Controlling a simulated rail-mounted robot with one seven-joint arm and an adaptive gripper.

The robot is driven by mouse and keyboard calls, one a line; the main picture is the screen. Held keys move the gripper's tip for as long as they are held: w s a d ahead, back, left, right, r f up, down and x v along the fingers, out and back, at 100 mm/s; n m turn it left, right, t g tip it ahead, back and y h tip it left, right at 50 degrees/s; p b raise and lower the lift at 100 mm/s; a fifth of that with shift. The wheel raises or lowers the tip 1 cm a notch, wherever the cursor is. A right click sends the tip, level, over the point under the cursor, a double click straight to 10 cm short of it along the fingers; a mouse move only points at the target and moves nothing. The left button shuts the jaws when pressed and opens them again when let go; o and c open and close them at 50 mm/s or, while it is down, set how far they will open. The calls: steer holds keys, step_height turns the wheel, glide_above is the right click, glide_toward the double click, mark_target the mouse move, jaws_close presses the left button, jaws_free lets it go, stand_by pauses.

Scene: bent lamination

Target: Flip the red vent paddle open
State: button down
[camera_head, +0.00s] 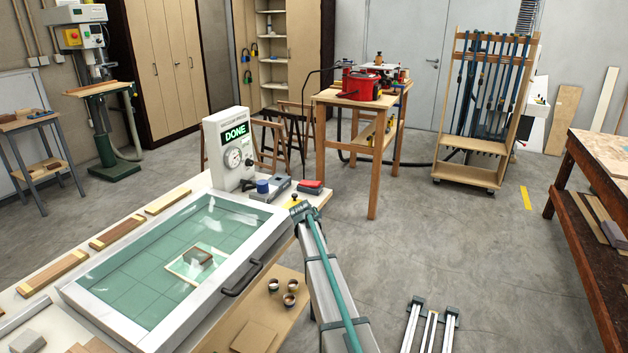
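The red vent paddle (312,184) is a small flat red piece at the right end of the vacuum press table's back edge. It appears to lie low and flat over a dark base, but it is too small to tell its exact angle. Left of it is a grey block (278,186) with a blue knob (262,187). A white gauge box (230,150) with a dial and a green "DONE" display stands further left. My gripper is not in view, and nothing is seen touching the paddle.
A white-framed press lid (255,250) with a clear green-tinted pane and dark handle lies closed in front. A long grey beam with a teal bar (330,270) slopes near the paddle. Small cups (289,299) stand on a lower shelf.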

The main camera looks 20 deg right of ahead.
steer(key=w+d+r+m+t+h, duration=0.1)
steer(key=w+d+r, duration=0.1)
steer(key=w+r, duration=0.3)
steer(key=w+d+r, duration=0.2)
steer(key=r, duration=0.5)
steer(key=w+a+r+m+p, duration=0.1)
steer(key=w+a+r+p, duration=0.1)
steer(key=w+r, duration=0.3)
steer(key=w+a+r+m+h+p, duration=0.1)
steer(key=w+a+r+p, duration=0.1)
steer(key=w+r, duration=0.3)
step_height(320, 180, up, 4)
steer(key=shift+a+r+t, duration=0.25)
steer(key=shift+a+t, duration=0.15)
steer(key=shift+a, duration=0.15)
steer(key=p, duration=0.3)
glide_above(317, 182)
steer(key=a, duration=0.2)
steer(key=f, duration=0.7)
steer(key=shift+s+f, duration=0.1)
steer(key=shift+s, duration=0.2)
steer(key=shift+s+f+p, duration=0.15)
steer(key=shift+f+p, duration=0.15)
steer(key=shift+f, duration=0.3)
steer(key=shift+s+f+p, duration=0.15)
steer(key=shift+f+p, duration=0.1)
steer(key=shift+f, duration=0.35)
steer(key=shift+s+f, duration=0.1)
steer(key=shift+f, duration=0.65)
